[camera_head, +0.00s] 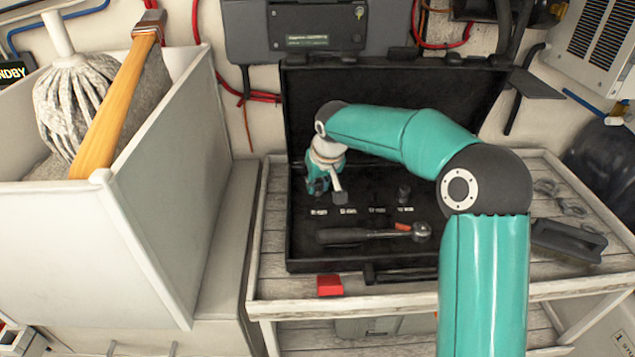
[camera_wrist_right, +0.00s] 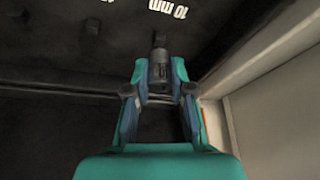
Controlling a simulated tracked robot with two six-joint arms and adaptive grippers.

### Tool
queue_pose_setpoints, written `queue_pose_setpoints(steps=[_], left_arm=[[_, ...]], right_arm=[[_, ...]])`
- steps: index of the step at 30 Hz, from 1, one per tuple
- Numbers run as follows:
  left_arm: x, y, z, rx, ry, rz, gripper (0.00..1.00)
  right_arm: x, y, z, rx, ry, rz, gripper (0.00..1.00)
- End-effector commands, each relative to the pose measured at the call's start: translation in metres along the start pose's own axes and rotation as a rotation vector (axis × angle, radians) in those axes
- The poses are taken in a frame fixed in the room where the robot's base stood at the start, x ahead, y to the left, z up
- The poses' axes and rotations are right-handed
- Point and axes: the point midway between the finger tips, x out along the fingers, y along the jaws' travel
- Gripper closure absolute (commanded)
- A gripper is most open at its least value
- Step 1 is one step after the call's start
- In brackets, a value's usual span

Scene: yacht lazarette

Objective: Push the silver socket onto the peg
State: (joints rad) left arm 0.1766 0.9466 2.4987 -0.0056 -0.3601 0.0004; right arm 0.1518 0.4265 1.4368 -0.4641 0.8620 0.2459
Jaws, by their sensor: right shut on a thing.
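My right gripper (camera_head: 318,188) is over the left end of the open black case (camera_head: 300,240), above the leftmost printed label. In the right wrist view its fingers (camera_wrist_right: 160,88) are shut on a small grey metallic socket (camera_wrist_right: 159,70). A narrow dark post, seemingly the peg (camera_wrist_right: 158,41), shows just beyond the socket, roughly in line with it. I cannot tell whether the two touch. In the head view the gripper hides the socket and this peg. My left gripper is not in view.
A ratchet (camera_head: 370,233) lies in front of the labels. A red block (camera_head: 330,285) sits at the bench's front edge. A white bin (camera_head: 90,230) with a mop stands left.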

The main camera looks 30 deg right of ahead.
Motion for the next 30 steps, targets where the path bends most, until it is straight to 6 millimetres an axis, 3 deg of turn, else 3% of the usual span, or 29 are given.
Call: queue_pose_setpoints(steps=[15,29,30], left_arm=[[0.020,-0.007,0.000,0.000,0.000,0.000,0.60],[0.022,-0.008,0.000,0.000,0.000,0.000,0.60],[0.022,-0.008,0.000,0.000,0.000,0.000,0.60]], right_arm=[[0.025,0.000,0.011,0.000,-0.002,0.000,1.00],[0.030,0.000,0.015,0.000,-0.016,0.001,1.00],[0.030,0.000,0.015,0.000,-0.017,0.001,0.70]])
